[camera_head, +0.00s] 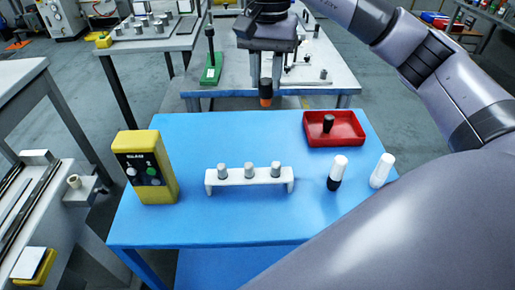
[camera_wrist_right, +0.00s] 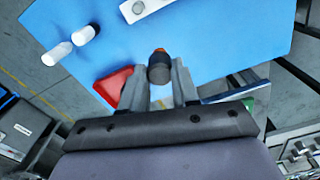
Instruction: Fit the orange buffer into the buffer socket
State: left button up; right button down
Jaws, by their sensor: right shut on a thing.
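My right gripper (camera_head: 265,80) hangs above the far edge of the blue table. It is shut on the orange buffer (camera_head: 265,99), a dark cylinder with an orange lower end that points down. In the right wrist view the buffer (camera_wrist_right: 159,70) sits between the two fingers (camera_wrist_right: 160,85), its dark end nearest the camera. I cannot tell for sure which thing is the buffer socket; a beige hollow cylinder (camera_head: 74,182) on a grey bracket at the left may be it. My left gripper is not in view.
On the blue table (camera_head: 230,222) stand a yellow box (camera_head: 160,184), a white rack (camera_head: 250,180) with grey pegs, a red tray (camera_head: 347,138) holding a dark piece, and two white cylinders (camera_head: 339,166) (camera_head: 383,170). A grey bench (camera_head: 45,225) is at left; the table's front is clear.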

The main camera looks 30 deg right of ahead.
jog(key=f+b, duration=0.1)
jog(key=f, duration=1.8)
jog(key=shift+s+f+b, duration=0.15)
jog(key=shift+s+b, duration=0.05)
jog(key=shift+b, duration=0.1)
jog(key=shift+f, duration=0.15)
jog(key=shift+f, duration=0.1)
jog(key=c, duration=1.3)
grip_release()
jog(key=shift+f, duration=0.1)
jog(key=o, duration=0.5)
jog(key=shift+c, duration=0.2)
jog(key=shift+r, duration=0.2)
